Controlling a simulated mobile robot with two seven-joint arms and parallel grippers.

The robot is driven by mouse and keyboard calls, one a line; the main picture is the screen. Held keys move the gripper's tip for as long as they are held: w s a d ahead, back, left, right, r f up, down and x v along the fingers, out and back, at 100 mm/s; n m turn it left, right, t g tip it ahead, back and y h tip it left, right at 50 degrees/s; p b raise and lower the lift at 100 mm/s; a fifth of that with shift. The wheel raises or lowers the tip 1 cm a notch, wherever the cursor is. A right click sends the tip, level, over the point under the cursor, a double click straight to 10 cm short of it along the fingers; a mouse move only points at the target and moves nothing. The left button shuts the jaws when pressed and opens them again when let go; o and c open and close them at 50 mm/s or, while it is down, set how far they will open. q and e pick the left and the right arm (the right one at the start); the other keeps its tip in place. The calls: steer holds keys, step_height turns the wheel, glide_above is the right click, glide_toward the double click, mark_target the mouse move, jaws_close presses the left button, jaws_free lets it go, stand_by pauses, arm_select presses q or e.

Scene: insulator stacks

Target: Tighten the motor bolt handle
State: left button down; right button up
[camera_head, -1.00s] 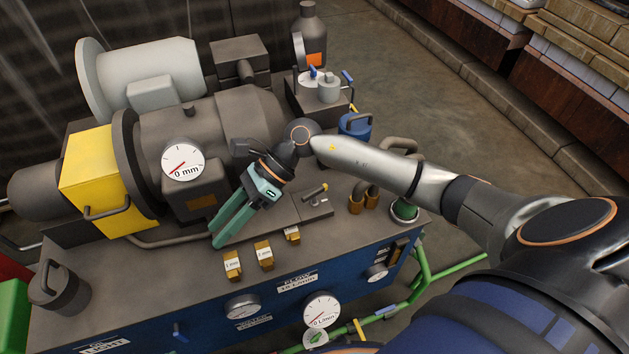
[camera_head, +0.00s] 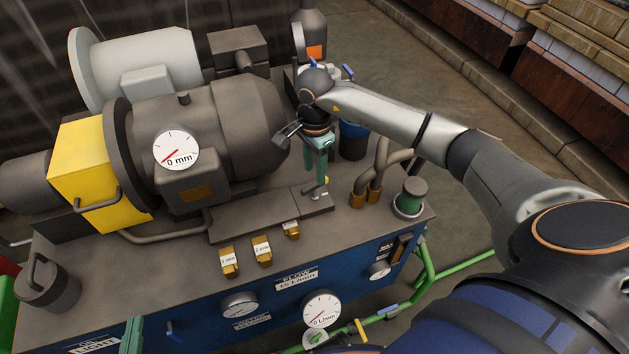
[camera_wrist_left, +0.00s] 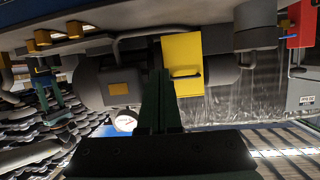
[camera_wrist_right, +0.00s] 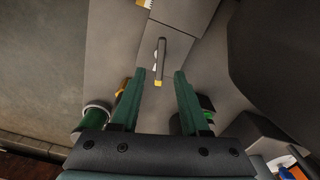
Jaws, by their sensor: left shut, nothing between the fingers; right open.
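The motor bolt handle (camera_head: 314,191) is a short bar with a yellow tip on a grey plate at the right end of the motor base. It also shows in the right wrist view (camera_wrist_right: 161,55), with its yellow tip toward me. My right gripper (camera_head: 316,176) points down over it in the head view. In the right wrist view, its open green fingers (camera_wrist_right: 160,73) lie on either side of the yellow tip's line; contact cannot be told. My left gripper (camera_wrist_left: 158,74) is shut and empty; only a green piece of it (camera_head: 132,336) shows at the head view's bottom edge.
The grey motor (camera_head: 200,130) with a dial and a yellow box (camera_head: 92,165) stand left of the handle. Brass blocks (camera_head: 262,249) line the front.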

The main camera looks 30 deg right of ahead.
mark_target(314, 184)
arm_select(q)
steer(key=shift+w+r+m+t+h+b, duration=0.15)
steer(key=shift+w+r+t, duration=0.2)
steer(key=shift+r, duration=0.45)
steer(key=shift+w+r+m+t+h+b, duration=0.15)
steer(key=shift+r+t, duration=0.3)
steer(key=shift+r, duration=0.35)
steer(key=shift+w+r+m+t+h, duration=0.1)
steer(key=shift+w+r+t, duration=0.25)
steer(key=shift+r, duration=0.45)
arm_select(e)
steer(key=shift+f, duration=2.15)
arm_select(q)
steer(key=shift+s, duration=0.1)
arm_select(e)
jaws_close()
